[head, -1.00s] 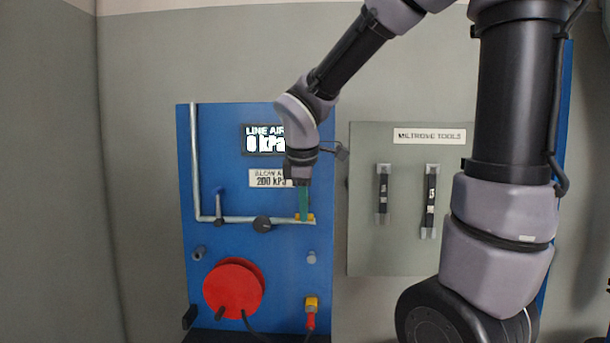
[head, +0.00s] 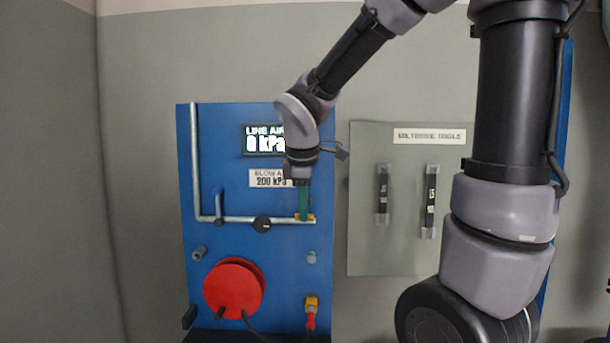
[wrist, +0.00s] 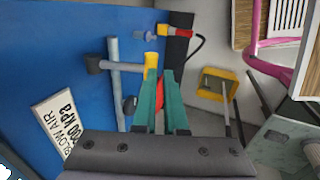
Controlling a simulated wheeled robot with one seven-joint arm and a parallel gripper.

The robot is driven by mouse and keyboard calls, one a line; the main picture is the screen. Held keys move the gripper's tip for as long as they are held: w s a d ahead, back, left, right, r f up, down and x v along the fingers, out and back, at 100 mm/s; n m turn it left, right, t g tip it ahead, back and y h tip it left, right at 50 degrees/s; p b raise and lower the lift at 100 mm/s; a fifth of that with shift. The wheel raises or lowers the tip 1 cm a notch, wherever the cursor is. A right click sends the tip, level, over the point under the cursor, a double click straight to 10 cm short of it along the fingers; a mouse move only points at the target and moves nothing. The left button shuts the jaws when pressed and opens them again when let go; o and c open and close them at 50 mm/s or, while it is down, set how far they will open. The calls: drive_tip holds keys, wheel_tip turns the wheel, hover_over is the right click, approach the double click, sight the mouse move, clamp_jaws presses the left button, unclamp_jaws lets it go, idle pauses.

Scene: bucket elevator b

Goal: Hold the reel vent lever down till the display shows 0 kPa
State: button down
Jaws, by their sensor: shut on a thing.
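The display (head: 264,140) at the top of the blue panel reads "LINE AIR 0 kPa". My gripper (head: 304,217) is at the right end of the horizontal pipe, by a small yellow valve (head: 312,217). In the wrist view the yellow valve (wrist: 151,66) sits just beyond my green fingertips (wrist: 157,82). My gripper is shut on a red part (wrist: 160,95), seemingly the reel vent lever, which shows between the fingers. The fingers hide most of it, so its exact angle cannot be told.
A red reel (head: 232,288) is low on the panel. A yellow-and-red fitting (head: 311,308) hangs below my gripper. A grey tool board (head: 405,255) is at the right. The "BLOW AIR 200 kPa" label (head: 267,178) is left of my gripper.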

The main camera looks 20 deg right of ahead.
drive_tip(key=shift+s+f, duration=0.15)
drive_tip(key=shift+f, duration=0.1)
idle(0.6)
